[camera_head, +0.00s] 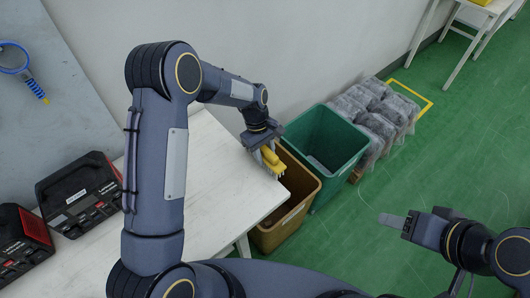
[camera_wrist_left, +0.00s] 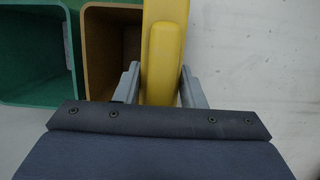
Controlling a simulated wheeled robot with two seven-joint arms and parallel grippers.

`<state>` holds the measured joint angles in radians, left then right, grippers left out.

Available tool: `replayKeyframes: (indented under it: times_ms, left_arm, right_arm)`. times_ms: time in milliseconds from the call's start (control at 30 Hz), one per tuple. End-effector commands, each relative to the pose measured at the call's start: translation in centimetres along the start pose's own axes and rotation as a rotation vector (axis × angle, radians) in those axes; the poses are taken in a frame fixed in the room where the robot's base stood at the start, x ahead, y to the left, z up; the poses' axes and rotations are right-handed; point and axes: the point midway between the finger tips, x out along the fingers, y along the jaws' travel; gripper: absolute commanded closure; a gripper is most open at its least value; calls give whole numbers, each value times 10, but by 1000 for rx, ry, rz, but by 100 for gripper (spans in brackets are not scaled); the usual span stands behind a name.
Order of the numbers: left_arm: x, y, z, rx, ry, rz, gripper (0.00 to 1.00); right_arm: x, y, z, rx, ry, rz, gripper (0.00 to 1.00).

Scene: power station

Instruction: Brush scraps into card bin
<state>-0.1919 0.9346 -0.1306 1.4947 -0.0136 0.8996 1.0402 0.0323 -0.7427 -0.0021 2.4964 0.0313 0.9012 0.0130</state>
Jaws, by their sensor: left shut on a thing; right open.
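A yellow brush (camera_head: 272,158) with pale bristles is held by my left gripper (camera_head: 268,148) at the table's right edge, beside and partly over the brown card bin (camera_head: 296,226). In the left wrist view the brush's yellow handle (camera_wrist_left: 162,60) is between both fingers of the left gripper (camera_wrist_left: 160,88). The card bin also shows in the left wrist view (camera_wrist_left: 112,50). I see no scraps on the visible table top, and the bin's floor is mostly dark. My right gripper (camera_head: 392,221) is at the right over the green floor, empty and apart from everything.
A green bin (camera_head: 325,145) stands right behind the card bin. Several wrapped grey bundles (camera_head: 375,112) lie beyond it by the wall. The white table (camera_head: 215,190) holds black-and-red cases (camera_head: 80,195) at the left. Floor at the right is clear.

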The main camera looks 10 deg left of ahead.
Motion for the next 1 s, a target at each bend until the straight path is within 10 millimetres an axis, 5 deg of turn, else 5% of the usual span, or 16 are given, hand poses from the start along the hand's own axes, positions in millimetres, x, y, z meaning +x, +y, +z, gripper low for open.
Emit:
replayKeyframes:
  times_ms: [800,1000]
  left_arm:
    - [-65,0,18,1,1,1,80]
    - [-68,0,19,0,0,0,80]
  right_arm:
    - [-38,-17,-19,0,0,0,47]
    - [-39,-18,-20,0,0,0,47]
